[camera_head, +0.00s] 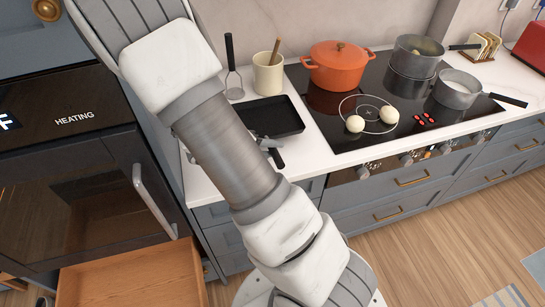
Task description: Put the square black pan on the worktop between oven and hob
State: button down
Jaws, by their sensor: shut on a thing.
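The square black pan (275,117) is over the white worktop (205,189), between the oven (75,190) and the hob (345,110). It looks level, and I cannot tell if its base touches the worktop. My gripper (267,141) shows only in part behind my arm, at the near edge of the pan. It is shut on the pan, by its handle, whose dark end shows just below. My arm hides the left part of the pan and most of the gripper.
A utensil crock (267,78) and a standing spatula (232,75) are behind the pan. The hob holds an orange pot (338,66), grey saucepans (457,88) and two pale round items (355,124). A wooden drawer (135,278) stands open below.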

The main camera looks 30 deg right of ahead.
jog(key=shift+f, duration=1.9)
jog(key=c, duration=1)
grip_release()
jog(key=shift+o, duration=0.2)
jog(key=w+v, duration=0.1)
jog(key=v, duration=1.1)
jog(key=shift+s+p, duration=0.35)
jog(key=shift+s, duration=0.1)
